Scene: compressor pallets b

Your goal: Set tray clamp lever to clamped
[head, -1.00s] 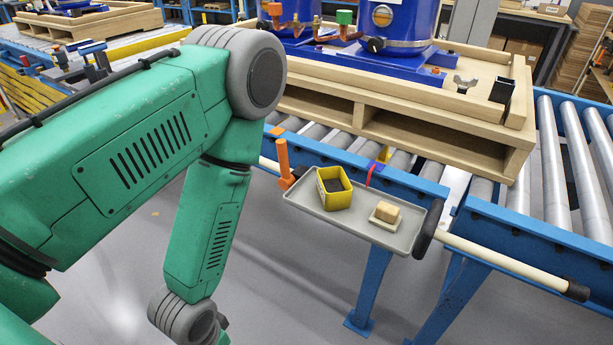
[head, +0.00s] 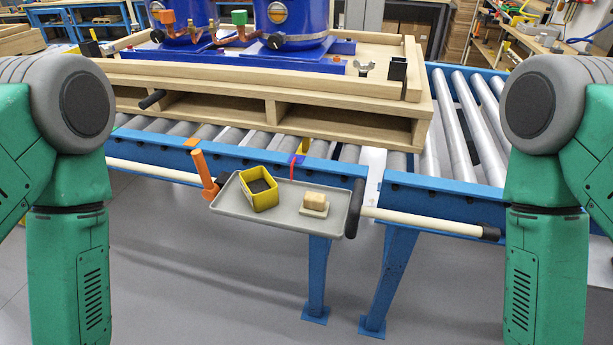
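The grey tray (head: 285,219) hangs on a cream rail (head: 425,220) along the front of the blue roller conveyor. An orange lever (head: 204,172) stands nearly upright, tilted slightly left, at the tray's left end; I take it to be the tray clamp lever. A black oval part (head: 354,208) is at the tray's right end. The tray holds a yellow open box (head: 260,197) and a wooden block on a pale pad (head: 314,204). Both my arms show at the picture's sides, hanging down, away from the lever. Both grippers are out of view.
A wooden pallet (head: 340,126) with blue compressors (head: 300,20) sits on the rollers behind the tray. Blue conveyor legs (head: 317,280) stand below. The grey floor (head: 200,290) in front is clear between my arms.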

